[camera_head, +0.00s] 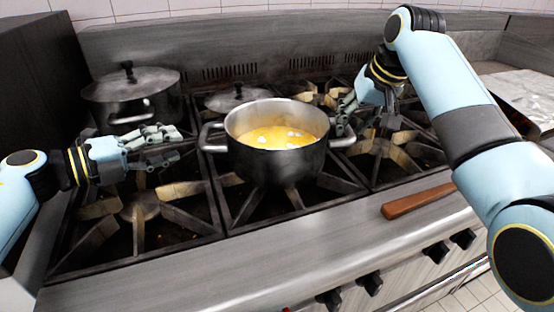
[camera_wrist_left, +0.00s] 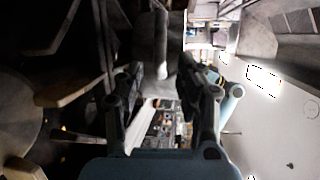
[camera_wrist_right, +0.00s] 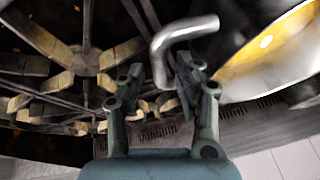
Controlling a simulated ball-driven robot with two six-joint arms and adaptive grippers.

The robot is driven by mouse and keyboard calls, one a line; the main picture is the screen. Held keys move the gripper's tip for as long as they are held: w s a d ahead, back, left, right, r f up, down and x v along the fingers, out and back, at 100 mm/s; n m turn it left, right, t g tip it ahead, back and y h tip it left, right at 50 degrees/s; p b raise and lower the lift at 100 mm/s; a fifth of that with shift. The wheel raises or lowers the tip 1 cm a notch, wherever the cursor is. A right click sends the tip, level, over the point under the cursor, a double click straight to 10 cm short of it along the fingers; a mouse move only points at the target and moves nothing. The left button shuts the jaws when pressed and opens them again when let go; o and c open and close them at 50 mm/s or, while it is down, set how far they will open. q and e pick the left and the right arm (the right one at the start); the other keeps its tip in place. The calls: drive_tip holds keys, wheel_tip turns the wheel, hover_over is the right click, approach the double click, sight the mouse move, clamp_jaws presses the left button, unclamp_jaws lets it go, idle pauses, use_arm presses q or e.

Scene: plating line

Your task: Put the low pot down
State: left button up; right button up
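A low steel pot (camera_head: 275,165) with yellow contents and several pale lumps stands upright over the front middle burner. Its underside is hidden, so I cannot tell exactly how it meets the grate. My left gripper (camera_head: 165,145) is open and empty to the left of the pot, apart from its left handle (camera_head: 212,137); the handle shows beyond the fingertips in the left wrist view (camera_wrist_left: 162,45). My right gripper (camera_head: 346,112) is open at the right handle (camera_head: 343,138). In the right wrist view, the bent handle (camera_wrist_right: 185,32) reaches between the spread fingers (camera_wrist_right: 160,75).
A large lidded pot (camera_head: 135,100) stands at the back left, and a smaller lid (camera_head: 238,97) shows behind the low pot. A wooden piece (camera_head: 418,200) lies at the front right edge. The front left burner (camera_head: 140,210) is bare. Knobs (camera_head: 370,283) line the front.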

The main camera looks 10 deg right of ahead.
drive_tip(key=v, duration=0.9)
drive_tip(key=shift+s+r, duration=0.2)
